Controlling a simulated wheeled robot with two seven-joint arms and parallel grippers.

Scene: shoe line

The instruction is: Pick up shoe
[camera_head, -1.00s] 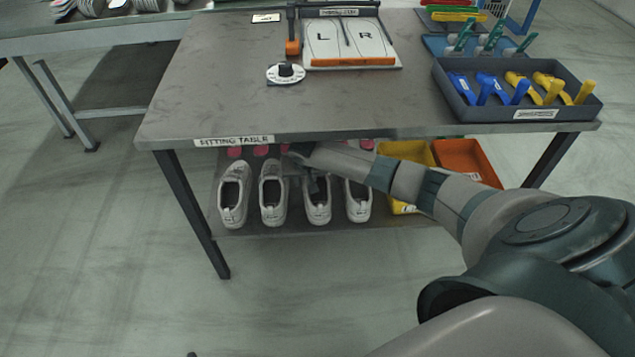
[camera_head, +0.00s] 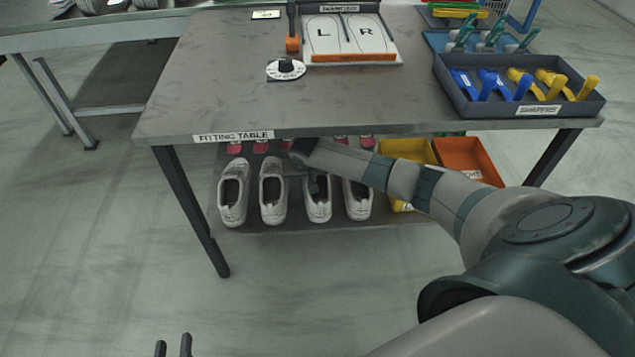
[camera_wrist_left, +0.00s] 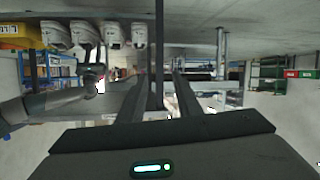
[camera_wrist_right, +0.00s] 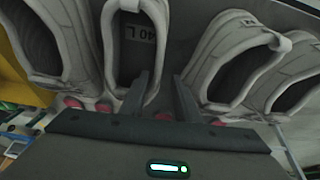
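Several white-grey shoes stand in a row on the lower shelf under the fitting table. In the head view my right arm reaches under the tabletop to the third shoe from the left (camera_head: 318,207). In the right wrist view a shoe marked "40 L" (camera_wrist_right: 137,32) lies ahead. My right gripper (camera_wrist_right: 160,95) is open; one finger overlaps this shoe's opening, the other is beside its side wall. I cannot tell whether they touch. A neighbouring shoe (camera_wrist_right: 218,58) is close on the right. My left gripper (camera_head: 173,347) is open and empty, low at the front; it also shows in the left wrist view (camera_wrist_left: 158,88).
The fitting table's top (camera_head: 220,80) overhangs the shelf. A yellow bin (camera_head: 405,152) and an orange bin (camera_head: 468,160) stand right of the shoes. A grey tray of blue and yellow pieces (camera_head: 519,110) and an L/R board (camera_head: 345,38) are on top. Floor at left is clear.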

